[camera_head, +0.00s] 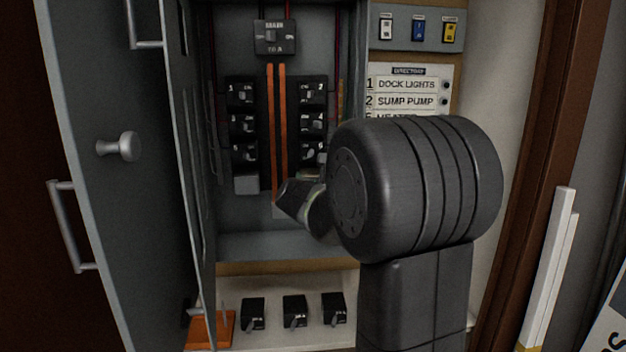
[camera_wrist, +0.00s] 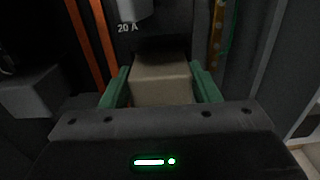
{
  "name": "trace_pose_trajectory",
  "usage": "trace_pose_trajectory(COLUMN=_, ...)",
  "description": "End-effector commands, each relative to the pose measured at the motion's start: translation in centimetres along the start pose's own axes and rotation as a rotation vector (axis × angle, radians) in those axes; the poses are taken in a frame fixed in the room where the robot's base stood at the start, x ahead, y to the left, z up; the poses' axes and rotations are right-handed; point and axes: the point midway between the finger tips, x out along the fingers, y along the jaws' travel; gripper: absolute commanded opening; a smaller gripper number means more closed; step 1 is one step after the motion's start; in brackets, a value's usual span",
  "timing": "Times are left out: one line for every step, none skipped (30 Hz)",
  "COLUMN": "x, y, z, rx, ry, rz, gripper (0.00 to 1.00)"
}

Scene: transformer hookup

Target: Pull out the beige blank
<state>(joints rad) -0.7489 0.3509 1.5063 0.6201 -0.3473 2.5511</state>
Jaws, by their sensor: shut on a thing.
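The beige blank (camera_wrist: 163,88) is in the middle of the wrist view, between the two green fingers of my gripper (camera_wrist: 160,70). The fingers are shut on its left and right sides. A dark area lies just beyond the blank's far end; I cannot tell whether the blank is still seated in the panel. In the head view my arm covers the lower right of the breaker panel (camera_head: 230,212), so the blank and my fingertips are hidden there.
A breaker marked 20 A (camera_wrist: 137,8) sits just above the blank. Orange bars (camera_head: 283,130) run down the panel's middle. A grey block (camera_head: 246,184) is at the lower left. The open door (camera_head: 110,200) stands left. Several loose breakers (camera_head: 294,312) lie on the shelf below.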

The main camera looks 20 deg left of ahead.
Motion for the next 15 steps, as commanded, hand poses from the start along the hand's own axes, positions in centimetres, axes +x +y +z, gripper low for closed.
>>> trace_pose_trajectory(x=-0.2, y=0.0, z=-0.1, rx=0.0, ry=0.0, rz=0.0, gripper=0.27)
trace_pose_trajectory(x=-0.2, y=0.0, z=-0.1, rx=0.0, ry=0.0, rz=0.0, gripper=0.27)
trace_pose_trajectory(x=-0.3, y=0.0, z=-0.1, rx=-0.001, ry=0.0, rz=0.001, gripper=0.27)
trace_pose_trajectory(x=-0.4, y=0.0, z=-0.1, rx=-0.001, ry=0.0, rz=0.001, gripper=0.27)
trace_pose_trajectory(x=-0.5, y=0.0, z=0.0, rx=-0.001, ry=0.0, rz=0.001, gripper=0.27)
trace_pose_trajectory(x=-0.6, y=0.0, z=0.0, rx=-0.001, ry=-0.001, rz=0.001, gripper=0.27)
trace_pose_trajectory(x=-0.7, y=0.0, z=0.0, rx=-0.001, ry=-0.001, rz=0.001, gripper=0.27)
trace_pose_trajectory(x=-0.7, y=0.0, z=0.0, rx=-0.001, ry=-0.001, rz=0.001, gripper=0.27)
trace_pose_trajectory(x=-0.8, y=0.0, z=0.0, rx=0.0, ry=0.0, rz=0.001, gripper=0.27)
trace_pose_trajectory(x=-0.9, y=0.0, z=0.0, rx=0.0, ry=0.0, rz=0.001, gripper=0.27)
trace_pose_trajectory(x=-1.0, y=0.0, z=-0.1, rx=0.0, ry=0.0, rz=0.001, gripper=0.27)
trace_pose_trajectory(x=-1.1, y=0.0, z=-0.1, rx=0.0, ry=0.0, rz=0.001, gripper=0.27)
trace_pose_trajectory(x=-1.2, y=0.0, z=-0.1, rx=0.0, ry=0.0, rz=0.001, gripper=0.27)
trace_pose_trajectory(x=-1.2, y=0.0, z=-0.1, rx=0.0, ry=0.0, rz=0.001, gripper=0.27)
trace_pose_trajectory(x=-1.3, y=0.0, z=-0.1, rx=0.0, ry=0.0, rz=0.001, gripper=0.27)
